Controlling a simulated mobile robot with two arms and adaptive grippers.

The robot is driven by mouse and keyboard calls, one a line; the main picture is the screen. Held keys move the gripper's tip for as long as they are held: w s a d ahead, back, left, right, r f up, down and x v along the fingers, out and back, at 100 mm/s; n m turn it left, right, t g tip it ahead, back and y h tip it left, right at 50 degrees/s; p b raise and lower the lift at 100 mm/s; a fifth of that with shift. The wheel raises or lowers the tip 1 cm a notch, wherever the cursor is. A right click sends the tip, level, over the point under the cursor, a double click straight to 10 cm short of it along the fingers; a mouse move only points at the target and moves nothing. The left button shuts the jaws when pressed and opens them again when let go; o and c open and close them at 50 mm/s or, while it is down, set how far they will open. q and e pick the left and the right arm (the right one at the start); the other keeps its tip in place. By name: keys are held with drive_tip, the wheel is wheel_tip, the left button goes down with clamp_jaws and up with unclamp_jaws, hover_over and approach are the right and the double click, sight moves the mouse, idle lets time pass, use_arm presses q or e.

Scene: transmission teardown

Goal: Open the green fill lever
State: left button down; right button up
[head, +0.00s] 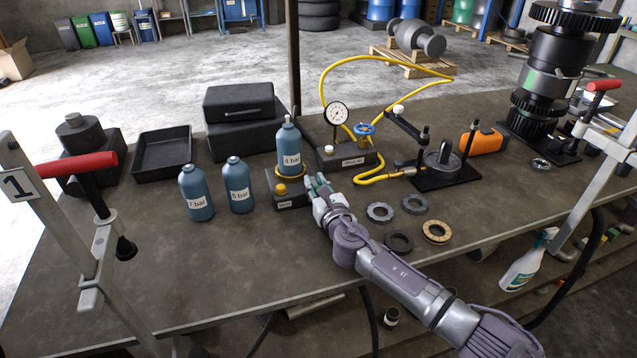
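A small green piece (311,182) shows at the tips of my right gripper (318,186). It may be the fill lever, but it is too small and too covered to tell its position. The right gripper reaches in from the lower right, just right of the black filling base (287,203). Its fingers are too small to tell open from shut. The base has a yellow knob and carries a blue bottle labelled 4 bar (289,150), standing upright. Behind the gripper is a gauge block (348,161) with a round gauge (336,114) and a blue valve wheel (365,129). My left gripper is not in view.
Two blue bottles, 7 bar (195,193) and 5 bar (239,186), stand left of the base. Several rings (437,232) lie right of my gripper. A yellow hose (405,172) runs to a black press stand (445,168). The table's front left (150,270) is clear.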

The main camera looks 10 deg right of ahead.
drive_tip(key=shift+o, duration=0.9)
drive_tip(key=shift+s, duration=0.1)
drive_tip(key=s, duration=0.4)
drive_tip(key=s+d, duration=0.1)
drive_tip(key=s, duration=0.2)
drive_tip(key=s+d, duration=0.1)
drive_tip(key=s, duration=0.3)
drive_tip(key=shift+s+d, duration=0.15)
drive_tip(key=shift+s, duration=0.15)
